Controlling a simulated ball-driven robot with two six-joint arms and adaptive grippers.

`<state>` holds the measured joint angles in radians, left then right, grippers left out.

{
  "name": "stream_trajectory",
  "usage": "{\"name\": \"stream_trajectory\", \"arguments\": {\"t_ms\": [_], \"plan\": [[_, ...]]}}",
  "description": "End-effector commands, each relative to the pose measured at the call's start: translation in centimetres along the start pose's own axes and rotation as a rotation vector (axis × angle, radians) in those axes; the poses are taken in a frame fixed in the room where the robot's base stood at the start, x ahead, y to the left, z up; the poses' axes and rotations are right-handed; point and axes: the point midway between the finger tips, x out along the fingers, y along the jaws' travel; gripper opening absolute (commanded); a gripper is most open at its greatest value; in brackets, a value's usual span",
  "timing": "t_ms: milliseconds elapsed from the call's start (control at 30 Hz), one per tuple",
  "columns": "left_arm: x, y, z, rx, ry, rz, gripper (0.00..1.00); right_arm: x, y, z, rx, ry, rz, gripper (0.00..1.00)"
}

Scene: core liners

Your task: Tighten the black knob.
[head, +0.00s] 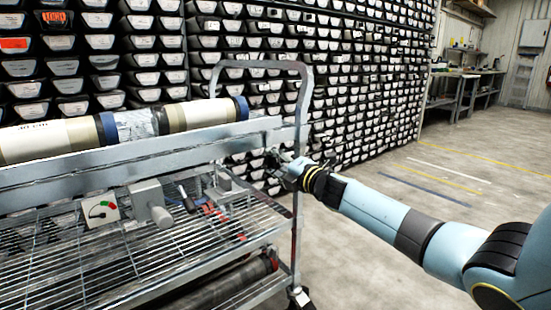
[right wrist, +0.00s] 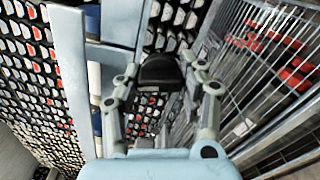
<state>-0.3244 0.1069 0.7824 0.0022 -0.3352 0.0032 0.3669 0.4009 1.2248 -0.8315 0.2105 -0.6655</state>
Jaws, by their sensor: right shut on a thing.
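The black knob (right wrist: 160,72) shows in the right wrist view between the two fingers of my right gripper (right wrist: 163,85). The fingers are shut on its sides. In the head view my right gripper (head: 279,160) is at the right end of the metal cart (head: 130,155), by the end of its upper rail. I cannot make out the knob there, as it is small and behind the gripper. My left gripper is not in view.
Core tubes (head: 45,140) lie along the cart's top. A cart handle post (head: 298,200) stands close to my right gripper. Floor to the right is clear.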

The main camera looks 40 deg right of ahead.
Motion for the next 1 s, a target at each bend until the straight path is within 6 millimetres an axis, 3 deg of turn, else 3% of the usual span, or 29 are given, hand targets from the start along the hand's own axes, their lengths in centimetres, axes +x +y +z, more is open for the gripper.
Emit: {"name": "stream_trajectory", "arguments": {"t_ms": [500,1000], "plan": [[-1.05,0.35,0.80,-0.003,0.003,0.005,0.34,-0.03,-0.04,0.02,0.290,-0.001,-0.002,0.08],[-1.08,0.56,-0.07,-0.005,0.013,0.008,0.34,-0.05,-0.16,-0.02,0.326,-0.001,-0.003,0.08]]}}
